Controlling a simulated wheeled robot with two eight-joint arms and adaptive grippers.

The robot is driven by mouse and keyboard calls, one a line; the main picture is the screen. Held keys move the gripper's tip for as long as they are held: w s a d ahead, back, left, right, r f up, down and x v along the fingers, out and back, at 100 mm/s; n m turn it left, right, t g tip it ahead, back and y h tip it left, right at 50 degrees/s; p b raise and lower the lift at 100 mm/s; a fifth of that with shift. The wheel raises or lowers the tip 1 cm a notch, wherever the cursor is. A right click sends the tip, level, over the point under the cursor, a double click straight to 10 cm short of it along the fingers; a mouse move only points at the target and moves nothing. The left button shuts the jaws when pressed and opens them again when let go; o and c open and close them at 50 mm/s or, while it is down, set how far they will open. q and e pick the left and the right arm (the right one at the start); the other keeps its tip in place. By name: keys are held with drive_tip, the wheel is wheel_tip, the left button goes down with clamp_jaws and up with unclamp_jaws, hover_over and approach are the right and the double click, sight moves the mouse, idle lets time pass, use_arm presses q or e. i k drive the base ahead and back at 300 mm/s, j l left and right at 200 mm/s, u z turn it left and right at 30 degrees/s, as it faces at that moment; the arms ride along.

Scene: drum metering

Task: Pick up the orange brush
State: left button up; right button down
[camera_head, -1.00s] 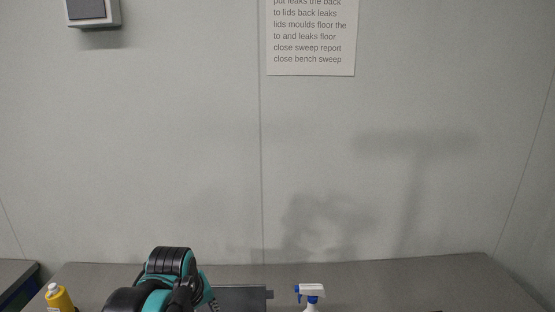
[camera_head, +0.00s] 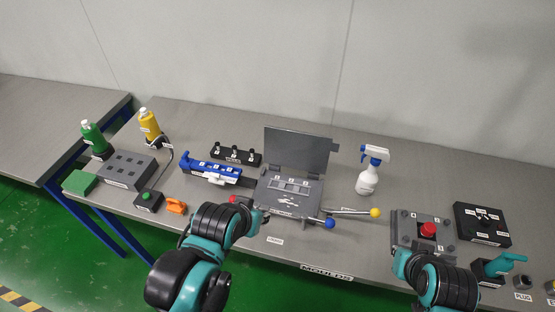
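A small orange object (camera_head: 175,206), which looks like the orange brush, lies near the front edge of the bench on the left. It is beside a dark box with a green button. My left arm's black and teal links rise from the bottom, to the right of this orange object and apart from it. My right arm's links show at the lower right. I cannot make out the fingers of either gripper. Nothing is seen touching the orange object.
A green-button box (camera_head: 149,201), a grey block with holes (camera_head: 127,170) and a green pad (camera_head: 79,183) are near the orange object. Yellow (camera_head: 150,125) and green (camera_head: 94,137) bottles stand behind. A lidded grey device (camera_head: 290,190), with ball-ended levers, and a spray bottle (camera_head: 367,180) stand mid-bench.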

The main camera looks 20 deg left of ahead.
sight(176, 206)
drive_tip(key=k+j+u, duration=0.1)
drive_tip(key=u, duration=1.45)
drive_tip(key=i+j+z, duration=0.3)
drive_tip(key=i+j, duration=0.2)
drive_tip(key=i, duration=0.2)
